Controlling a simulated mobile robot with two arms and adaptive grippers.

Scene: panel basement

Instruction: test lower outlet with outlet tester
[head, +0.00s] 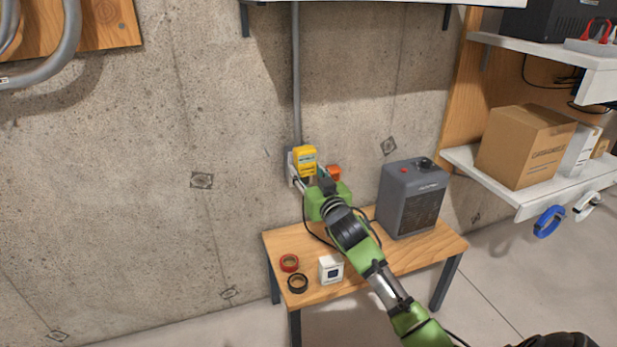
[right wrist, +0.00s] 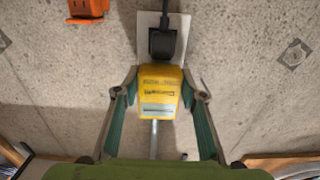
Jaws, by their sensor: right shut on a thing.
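The yellow outlet tester (head: 304,155) is at the wall at the foot of the conduit. It also shows in the right wrist view (right wrist: 160,92), upside down. My right gripper (head: 311,180) is shut on the tester, one finger on each side (right wrist: 160,85). The light outlet plate (right wrist: 148,22) is on the wall behind it. A black plug (right wrist: 163,42) sits on the plate right beside the tester, on its lower side. The tester hides much of the outlet, and I cannot tell whether its prongs are in a socket. My left gripper is not in view.
An orange wall piece (head: 333,173) is right of the outlet. A grey heater (head: 411,198) stands on the wooden table (head: 400,258), with red tape (head: 289,263), black tape (head: 298,284) and a white box (head: 330,269). A shelf (head: 530,190) juts out on the right.

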